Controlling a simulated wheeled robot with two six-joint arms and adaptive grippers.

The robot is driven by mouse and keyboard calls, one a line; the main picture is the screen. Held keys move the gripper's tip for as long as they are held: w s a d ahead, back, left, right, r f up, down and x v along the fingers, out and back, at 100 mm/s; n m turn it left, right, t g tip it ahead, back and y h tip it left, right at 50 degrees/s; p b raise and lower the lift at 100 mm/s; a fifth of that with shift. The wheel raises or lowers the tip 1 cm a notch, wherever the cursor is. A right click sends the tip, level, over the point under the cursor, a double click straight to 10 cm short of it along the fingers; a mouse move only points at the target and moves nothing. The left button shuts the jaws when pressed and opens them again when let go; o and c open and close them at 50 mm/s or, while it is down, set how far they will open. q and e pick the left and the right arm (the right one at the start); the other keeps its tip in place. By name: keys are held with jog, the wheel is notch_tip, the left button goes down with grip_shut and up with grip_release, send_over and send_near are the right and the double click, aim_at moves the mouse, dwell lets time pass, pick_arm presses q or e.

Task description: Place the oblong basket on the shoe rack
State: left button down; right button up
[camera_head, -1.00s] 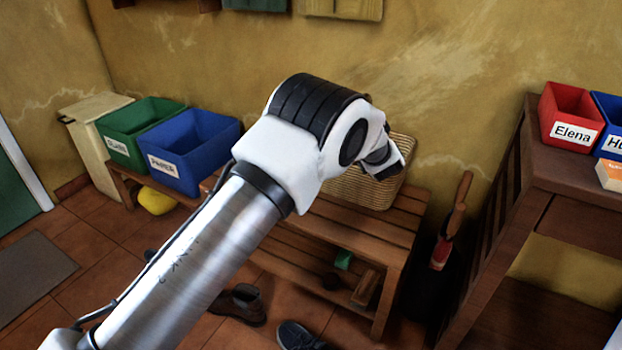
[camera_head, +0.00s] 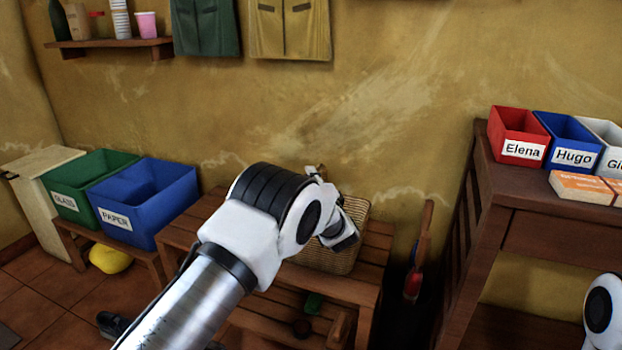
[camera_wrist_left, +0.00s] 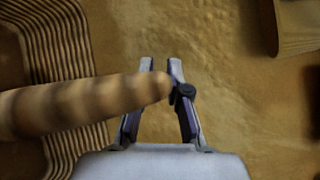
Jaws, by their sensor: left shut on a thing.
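The oblong basket (camera_head: 352,212) is tan wicker and shows at the middle of the head view, partly behind my left arm. It is over the top slats of the wooden shoe rack (camera_head: 376,256); I cannot tell whether it rests on them. In the left wrist view the basket's ribbed side (camera_wrist_left: 72,40) is at the left, and a thick tan ribbed part, seemingly its handle (camera_wrist_left: 70,103), crosses to the fingers. My left gripper (camera_wrist_left: 161,65) is shut on the basket there. My right gripper is out of view.
Green (camera_head: 90,180) and blue (camera_head: 150,200) bins stand on a low bench at left. A dark wooden table (camera_head: 500,190) with named boxes, including a red one (camera_head: 520,125), is at right. A red-handled tool (camera_head: 418,260) leans between rack and table. A wall shelf (camera_head: 110,45) is above.

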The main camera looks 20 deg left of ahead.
pick_arm(q)
jog(key=c, duration=1.2)
grip_release()
jog(key=shift+o, duration=0.2)
jog(key=shift+r, duration=0.1)
jog(key=p+v, duration=0.7)
jog(key=v, duration=0.5)
jog(key=shift+r+p, duration=0.15)
jog(key=shift+p, duration=0.15)
